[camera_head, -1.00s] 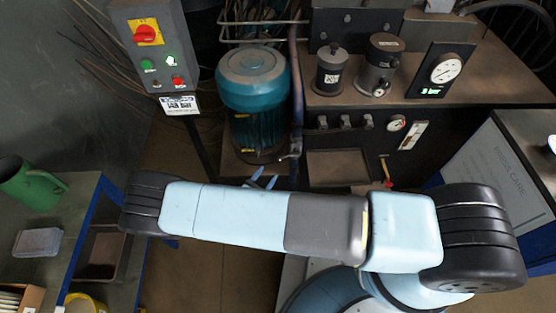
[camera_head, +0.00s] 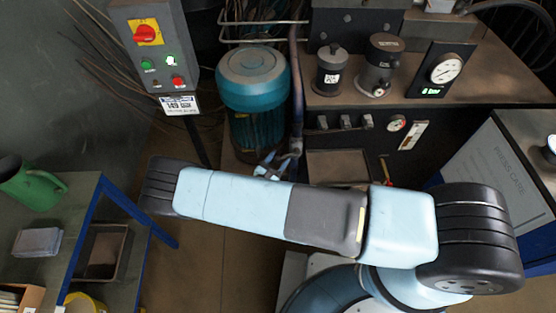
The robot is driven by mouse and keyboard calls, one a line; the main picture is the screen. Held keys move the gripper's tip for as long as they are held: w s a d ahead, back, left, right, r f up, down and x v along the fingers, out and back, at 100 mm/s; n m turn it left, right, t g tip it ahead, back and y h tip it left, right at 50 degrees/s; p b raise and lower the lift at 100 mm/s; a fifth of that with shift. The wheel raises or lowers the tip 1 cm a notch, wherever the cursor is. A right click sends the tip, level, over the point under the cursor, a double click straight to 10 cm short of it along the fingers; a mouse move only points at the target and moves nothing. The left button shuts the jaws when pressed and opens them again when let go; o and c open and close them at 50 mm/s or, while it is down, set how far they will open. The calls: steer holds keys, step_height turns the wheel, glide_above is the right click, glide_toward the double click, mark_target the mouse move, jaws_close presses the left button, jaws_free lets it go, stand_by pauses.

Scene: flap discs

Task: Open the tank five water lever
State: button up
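A dark vertical pipe (camera_head: 297,80) runs down beside the teal motor. A small valve-like fitting (camera_head: 291,155) sits low on it and may carry the water lever; no tank number is readable. My gripper (camera_head: 268,168) shows as small light blue tips just behind my forearm, close to the left of this fitting. I cannot tell whether it touches the fitting or how far its fingers are apart. My arm hides the area below.
The teal motor (camera_head: 254,85) stands just beyond my gripper. A grey control box (camera_head: 158,50) with a red switch is at upper left. The bench (camera_head: 490,85) carries dark cylinders and a gauge (camera_head: 446,68). A blue-framed table (camera_head: 75,220) with a green jug (camera_head: 30,185) is at left.

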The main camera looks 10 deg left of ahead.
jaws_close()
stand_by(0.3)
